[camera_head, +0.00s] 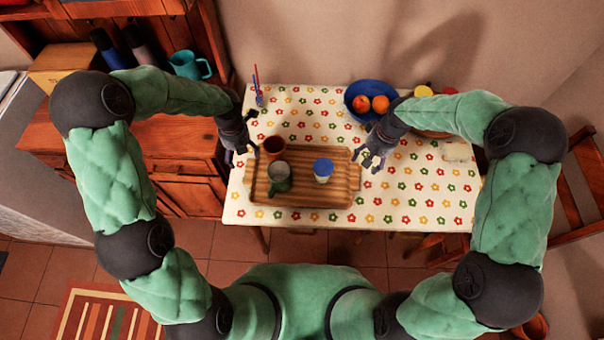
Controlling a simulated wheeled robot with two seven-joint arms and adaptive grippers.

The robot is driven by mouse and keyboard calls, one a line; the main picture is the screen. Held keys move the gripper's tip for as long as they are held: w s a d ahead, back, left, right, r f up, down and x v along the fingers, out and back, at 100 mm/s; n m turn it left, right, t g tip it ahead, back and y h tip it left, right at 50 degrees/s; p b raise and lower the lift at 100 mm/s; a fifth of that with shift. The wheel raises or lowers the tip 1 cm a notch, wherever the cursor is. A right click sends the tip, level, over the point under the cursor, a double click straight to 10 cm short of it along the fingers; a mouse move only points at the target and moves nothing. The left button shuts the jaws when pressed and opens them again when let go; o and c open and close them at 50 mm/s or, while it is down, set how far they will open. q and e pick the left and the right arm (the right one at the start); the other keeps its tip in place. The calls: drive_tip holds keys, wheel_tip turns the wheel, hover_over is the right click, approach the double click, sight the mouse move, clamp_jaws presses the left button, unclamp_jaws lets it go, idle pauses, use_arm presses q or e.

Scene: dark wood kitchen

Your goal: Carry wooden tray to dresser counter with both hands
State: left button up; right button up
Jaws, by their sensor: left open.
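The wooden tray (310,199) lies flat on a table with a flower-print cloth. On it stand a brown cup (274,147), a grey-green mug (279,177) and a white jar with a blue lid (323,170). My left gripper (243,158) is open beside the tray's left end, near its far corner. My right gripper (371,160) is just off the tray's right end; its fingers look apart. Neither gripper visibly holds the tray. The dresser counter (165,134) is the wooden surface to the left of the table.
A blue bowl with oranges (371,98) stands at the table's back. A teal mug (190,65), bottles and a wooden box (66,64) occupy the dresser's back. The dresser's front part looks clear. A chair (575,190) stands at the right.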

sight(248, 171)
idle(0.3)
use_arm(q)
drive_tip(key=shift+f, duration=0.15)
use_arm(e)
drive_tip(key=shift+f, duration=0.1)
use_arm(q)
wheel_tip(248, 171, down, 11)
drive_tip(key=shift+r, duration=0.15)
use_arm(e)
drive_tip(key=f, duration=0.3)
drive_tip(key=a+f, duration=0.1)
drive_tip(key=f, duration=0.3)
drive_tip(key=a+f, duration=0.1)
drive_tip(key=f, duration=0.2)
drive_tip(key=shift+f, duration=0.3)
use_arm(q)
drive_tip(key=shift+c, duration=0.3)
use_arm(e)
drive_tip(key=shift+c, duration=0.3)
use_arm(q)
drive_tip(key=c, duration=1.4)
use_arm(e)
clamp_jaws()
use_arm(q)
drive_tip(key=shift+w, duration=0.1)
clamp_jaws()
